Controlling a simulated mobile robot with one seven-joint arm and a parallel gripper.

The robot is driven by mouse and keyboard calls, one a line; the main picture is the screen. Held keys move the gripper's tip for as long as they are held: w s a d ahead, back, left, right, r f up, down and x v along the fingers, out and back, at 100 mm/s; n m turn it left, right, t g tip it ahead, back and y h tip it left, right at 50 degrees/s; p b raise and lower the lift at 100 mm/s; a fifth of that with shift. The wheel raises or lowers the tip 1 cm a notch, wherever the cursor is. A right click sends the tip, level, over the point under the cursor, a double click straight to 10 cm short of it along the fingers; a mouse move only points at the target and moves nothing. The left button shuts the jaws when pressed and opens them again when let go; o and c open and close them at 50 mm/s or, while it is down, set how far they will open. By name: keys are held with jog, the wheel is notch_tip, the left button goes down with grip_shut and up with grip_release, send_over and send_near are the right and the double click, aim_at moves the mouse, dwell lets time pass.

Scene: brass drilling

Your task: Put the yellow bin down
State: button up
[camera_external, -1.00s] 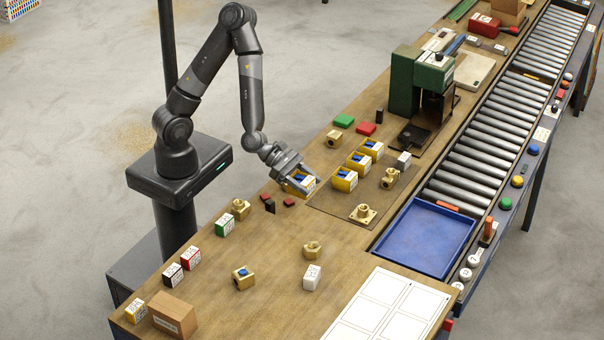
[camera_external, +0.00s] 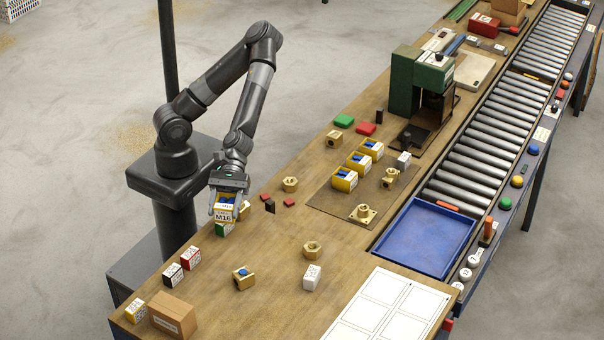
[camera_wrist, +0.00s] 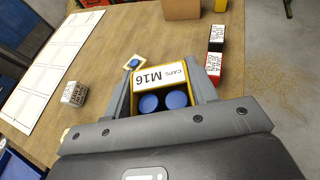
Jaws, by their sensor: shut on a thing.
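My gripper (camera_external: 229,208) is shut on a yellow bin (camera_external: 224,217) with a white M16 label and blue caps inside. The bin is above the left edge of the bench, in front of a green-and-white box (camera_external: 224,230) that it partly covers. Whether the bin touches that box or the bench cannot be told. In the wrist view the bin (camera_wrist: 159,77) sits between the two fingers, label facing away from the palm. Three similar yellow bins (camera_external: 345,181) stand in a row on the brown mat (camera_external: 325,202).
Black (camera_external: 173,274) and red (camera_external: 190,258) label boxes and a cardboard box (camera_external: 173,315) stand along the left edge.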

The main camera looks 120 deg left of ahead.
jog(key=w+a+f, duration=0.2)
jog(key=w, duration=0.1)
jog(key=w+a+f, duration=0.4)
jog(key=w+a, duration=0.1)
jog(key=shift+w+f, duration=0.3)
jog(key=shift+f, duration=2.05)
jog(key=shift+f, duration=0.1)
jog(key=o, duration=1)
jog(key=shift+a, duration=0.15)
jog(key=v, duration=1.2)
jog(key=shift+w+r, duration=0.1)
jog(key=shift+r, duration=0.1)
